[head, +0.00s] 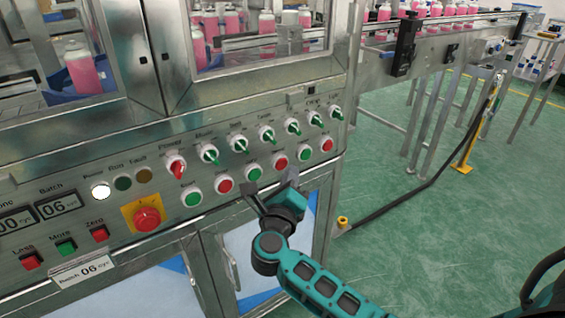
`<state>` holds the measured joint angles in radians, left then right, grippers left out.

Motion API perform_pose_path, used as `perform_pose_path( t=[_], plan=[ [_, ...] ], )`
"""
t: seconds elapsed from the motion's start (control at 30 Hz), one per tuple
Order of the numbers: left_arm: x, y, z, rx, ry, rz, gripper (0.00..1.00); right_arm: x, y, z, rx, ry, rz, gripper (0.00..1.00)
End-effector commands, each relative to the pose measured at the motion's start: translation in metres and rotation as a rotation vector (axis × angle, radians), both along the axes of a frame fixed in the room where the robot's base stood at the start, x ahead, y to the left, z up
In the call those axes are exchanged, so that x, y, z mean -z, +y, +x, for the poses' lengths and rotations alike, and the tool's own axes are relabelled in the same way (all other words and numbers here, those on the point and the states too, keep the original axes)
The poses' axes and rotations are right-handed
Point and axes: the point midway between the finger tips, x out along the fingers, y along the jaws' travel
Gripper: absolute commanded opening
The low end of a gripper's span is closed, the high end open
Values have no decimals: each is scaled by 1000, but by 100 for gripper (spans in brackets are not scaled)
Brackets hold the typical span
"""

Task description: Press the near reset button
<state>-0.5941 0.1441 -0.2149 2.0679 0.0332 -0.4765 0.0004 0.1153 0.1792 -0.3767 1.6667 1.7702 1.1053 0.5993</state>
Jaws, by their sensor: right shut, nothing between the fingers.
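A row of round push buttons runs along the steel control panel (120,200), alternating green and red. The labels are too small to read, so I cannot tell which is the near reset button. The row includes a left green button (191,197), a left red button (224,184), a middle green button (254,173) and a middle red button (280,162). My right gripper (250,197) is shut and empty, just below the middle green button and close to the panel. I cannot tell whether it touches anything. My left gripper is not in view.
Several selector switches (209,153) sit above the buttons. A red emergency stop (147,219) on a yellow plate is to the left. Cabinet doors (250,245) are below. A conveyor (440,38) with pink bottles stands at the back right; green floor (440,230) is open there.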

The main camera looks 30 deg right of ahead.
Motion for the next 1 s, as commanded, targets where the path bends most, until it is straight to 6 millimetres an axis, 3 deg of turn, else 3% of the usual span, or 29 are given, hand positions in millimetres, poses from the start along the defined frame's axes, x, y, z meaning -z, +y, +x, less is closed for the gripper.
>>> perform_pose_path(
  t=[0.27, 0.7, 1.0],
  plan=[
    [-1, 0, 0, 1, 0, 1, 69, 0, 0, -1, 0, 0, 0, 0],
    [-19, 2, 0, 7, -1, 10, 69, -1, -3, -42, 0, 1, -2, 0],
    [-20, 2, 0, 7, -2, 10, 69, 0, -4, -50, 0, -1, -1, 0]
  ],
)
